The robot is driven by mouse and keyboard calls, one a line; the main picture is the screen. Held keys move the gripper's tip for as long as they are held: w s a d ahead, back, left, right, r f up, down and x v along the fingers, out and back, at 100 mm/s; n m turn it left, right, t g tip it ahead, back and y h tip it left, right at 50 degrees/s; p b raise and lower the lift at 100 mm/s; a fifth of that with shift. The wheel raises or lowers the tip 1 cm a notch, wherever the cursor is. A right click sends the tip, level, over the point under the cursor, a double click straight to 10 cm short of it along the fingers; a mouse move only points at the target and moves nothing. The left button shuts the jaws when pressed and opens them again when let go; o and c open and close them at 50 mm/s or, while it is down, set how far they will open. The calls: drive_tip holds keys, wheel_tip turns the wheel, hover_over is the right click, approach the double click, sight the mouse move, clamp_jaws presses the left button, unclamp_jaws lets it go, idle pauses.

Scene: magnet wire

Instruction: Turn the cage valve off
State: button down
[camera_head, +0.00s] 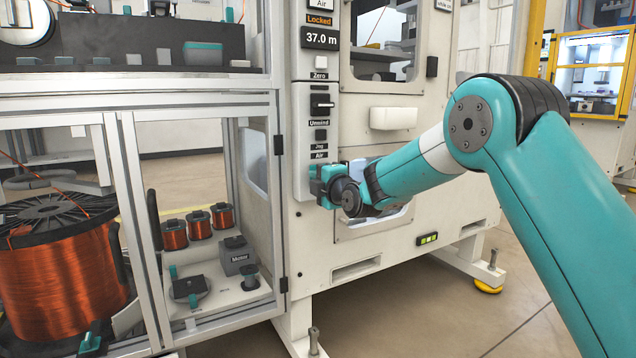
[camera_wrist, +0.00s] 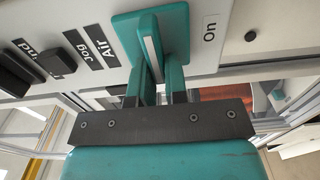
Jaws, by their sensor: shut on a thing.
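The control panel (camera_head: 309,150) carries a valve under an "Air" label at its lower end. In the wrist view the panel (camera_wrist: 208,60) shows the labels "Air" and "On". My gripper (camera_head: 322,180) is at that valve; in the wrist view my gripper (camera_wrist: 152,45) is shut with its teal fingers on either side of the pale-edged valve handle (camera_wrist: 151,62). The handle lines up roughly toward my palm, with "On" printed to its right.
Above the valve are the Jog button (camera_head: 321,135), the Unwind knob (camera_head: 321,105) and a "37.0 m" display (camera_head: 320,38). A framed cage at left holds a large copper spool (camera_head: 60,280), smaller spools and a motor box (camera_head: 238,256). Open floor lies at lower right.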

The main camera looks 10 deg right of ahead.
idle(0.3)
drive_tip(key=c, duration=1.1)
unclamp_jaws()
drive_tip(key=shift+c, duration=0.2)
drive_tip(key=shift+s, duration=0.1)
drive_tip(key=p+v, duration=0.1)
drive_tip(key=v, duration=1.6)
drive_tip(key=shift+s, duration=0.15)
